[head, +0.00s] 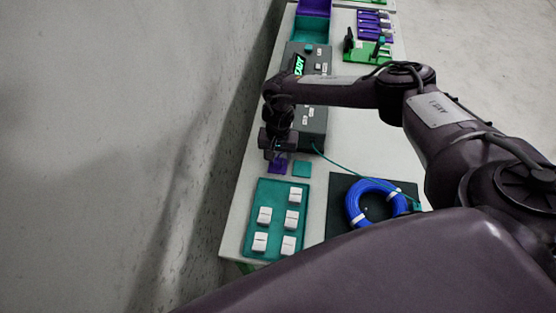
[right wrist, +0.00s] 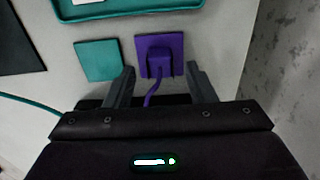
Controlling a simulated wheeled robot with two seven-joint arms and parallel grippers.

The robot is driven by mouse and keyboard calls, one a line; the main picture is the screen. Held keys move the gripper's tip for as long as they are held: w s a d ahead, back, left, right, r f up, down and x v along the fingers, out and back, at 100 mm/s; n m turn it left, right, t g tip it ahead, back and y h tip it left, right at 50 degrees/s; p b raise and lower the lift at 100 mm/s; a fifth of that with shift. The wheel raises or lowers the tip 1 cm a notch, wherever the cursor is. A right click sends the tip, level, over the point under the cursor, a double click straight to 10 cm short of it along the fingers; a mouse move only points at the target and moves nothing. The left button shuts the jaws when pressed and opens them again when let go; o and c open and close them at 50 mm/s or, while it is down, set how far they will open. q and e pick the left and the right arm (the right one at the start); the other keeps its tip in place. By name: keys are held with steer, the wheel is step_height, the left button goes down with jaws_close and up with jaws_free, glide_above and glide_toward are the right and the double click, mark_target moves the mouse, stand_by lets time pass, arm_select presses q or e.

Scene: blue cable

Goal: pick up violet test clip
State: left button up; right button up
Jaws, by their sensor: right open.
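The violet test clip (right wrist: 159,66) sits on a violet square pad (right wrist: 153,42) in the right wrist view, with a violet lead running from it toward my gripper's body. My right gripper (right wrist: 160,70) is open, with one finger on each side of the clip and a gap on both sides. Whether the fingertips are down at the clip's height is hard to tell. In the head view the right gripper (head: 273,153) hangs over the violet pad (head: 278,166) and hides the clip. My left gripper is not in view.
An empty teal pad (head: 302,169) lies beside the violet one. A teal tray (head: 251,232) with several white blocks is close by. A blue cable coil (head: 370,203) lies on a dark mat (head: 340,190). A dark tester (head: 317,118) reads READY. A teal lead (head: 345,168) crosses the table.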

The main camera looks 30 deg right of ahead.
steer(key=shift+f, duration=1.1)
steer(key=shift+c, duration=1.1)
steer(key=c, duration=0.8)
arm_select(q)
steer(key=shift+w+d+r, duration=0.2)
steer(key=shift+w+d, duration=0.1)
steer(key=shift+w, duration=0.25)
arm_select(e)
steer(key=shift+r, duration=0.1)
